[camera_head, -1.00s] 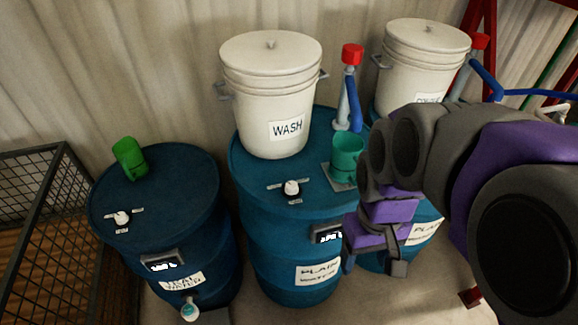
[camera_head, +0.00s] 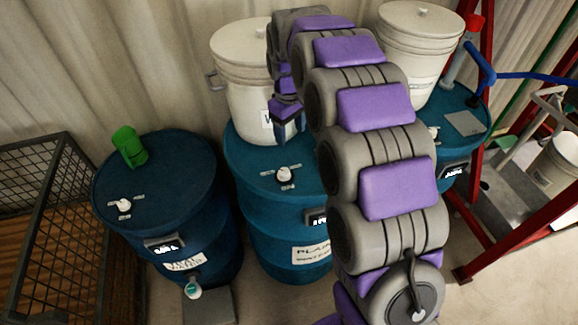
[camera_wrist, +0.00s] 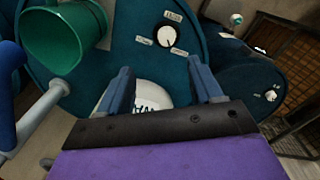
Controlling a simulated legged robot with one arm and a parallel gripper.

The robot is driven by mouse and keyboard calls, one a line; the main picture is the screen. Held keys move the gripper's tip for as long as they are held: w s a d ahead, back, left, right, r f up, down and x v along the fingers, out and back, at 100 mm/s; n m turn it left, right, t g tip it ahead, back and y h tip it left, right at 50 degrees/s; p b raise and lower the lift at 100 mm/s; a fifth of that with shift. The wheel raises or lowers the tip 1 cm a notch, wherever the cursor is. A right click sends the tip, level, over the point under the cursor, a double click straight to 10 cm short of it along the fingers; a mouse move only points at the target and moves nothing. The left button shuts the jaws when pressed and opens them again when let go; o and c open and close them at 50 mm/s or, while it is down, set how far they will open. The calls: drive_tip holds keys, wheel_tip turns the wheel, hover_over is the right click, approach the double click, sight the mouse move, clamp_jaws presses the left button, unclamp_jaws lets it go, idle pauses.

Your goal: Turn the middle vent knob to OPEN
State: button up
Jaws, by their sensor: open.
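The middle vent knob (camera_head: 284,174) is a white cap on a black base, on top of the middle teal drum (camera_head: 247,160), with small label plates around it. In the wrist view the knob (camera_wrist: 166,36) shows beyond my fingertips, with nothing touching it. The label words and the knob's setting are too small to read surely. My gripper (camera_head: 287,133) is open and empty, above the drum and in front of the white WASH bucket (camera_head: 238,75). In the wrist view its two blue fingers (camera_wrist: 163,82) stand apart, with part of the white bucket (camera_wrist: 154,96) showing between them.
A green cup (camera_wrist: 64,32) stands on the middle drum; my arm hides it in the head view. The left drum (camera_head: 158,180) carries another knob (camera_head: 123,205) and a green cup (camera_head: 129,147). A wire cage (camera_head: 50,215) stands at left, red frame posts (camera_head: 520,222) at right.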

drive_tip(key=a, duration=0.1)
approach(283, 171)
drive_tip(key=f, duration=0.1)
drive_tip(key=d+f, duration=0.1)
drive_tip(key=f+b, duration=0.1)
drive_tip(key=f, duration=0.1)
drive_tip(key=shift+d, duration=0.3)
drive_tip(key=a+f, duration=0.1)
drive_tip(key=f, duration=0.2)
drive_tip(key=a+f, duration=0.1)
drive_tip(key=f, duration=0.1)
drive_tip(key=shift+w+a+f+b, duration=0.1)
drive_tip(key=shift+a+b, duration=0.2)
drive_tip(key=shift+a, duration=0.05)
drive_tip(key=shift+d, duration=1.2)
drive_tip(key=shift+c, duration=0.2)
drive_tip(key=shift+a, duration=0.2)
drive_tip(key=c, duration=0.3)
drive_tip(key=shift+a, duration=0.6)
drive_tip(key=shift+c, duration=2.2)
drive_tip(key=shift+d, duration=0.2)
drive_tip(key=shift+c, duration=1.4)
